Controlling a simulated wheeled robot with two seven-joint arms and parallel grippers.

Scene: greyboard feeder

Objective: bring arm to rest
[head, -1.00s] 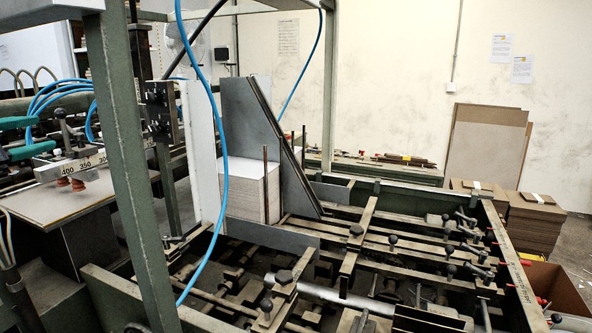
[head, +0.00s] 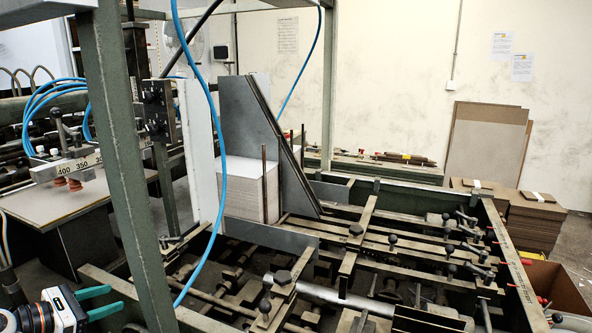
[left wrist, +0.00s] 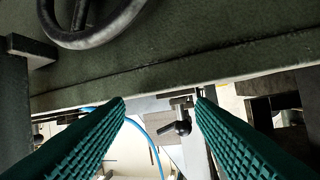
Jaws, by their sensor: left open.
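My left gripper (head: 98,302) shows at the lower left of the head view, with green fingers pointing right, beside the machine's lower front rail. Its two fingers are apart and nothing is between them. In the left wrist view the green ribbed fingers (left wrist: 160,105) are spread wide, and a dark clamp lever on the machine shows behind the gap. My right gripper is not in view.
A green upright post (head: 128,170) stands just right of my left gripper. A blue hose (head: 222,150) hangs in front of the feeder. A greyboard stack (head: 247,190) stands in the feeder. A dark handwheel (left wrist: 92,20) and green machine panel (left wrist: 210,45) are close to the left wrist.

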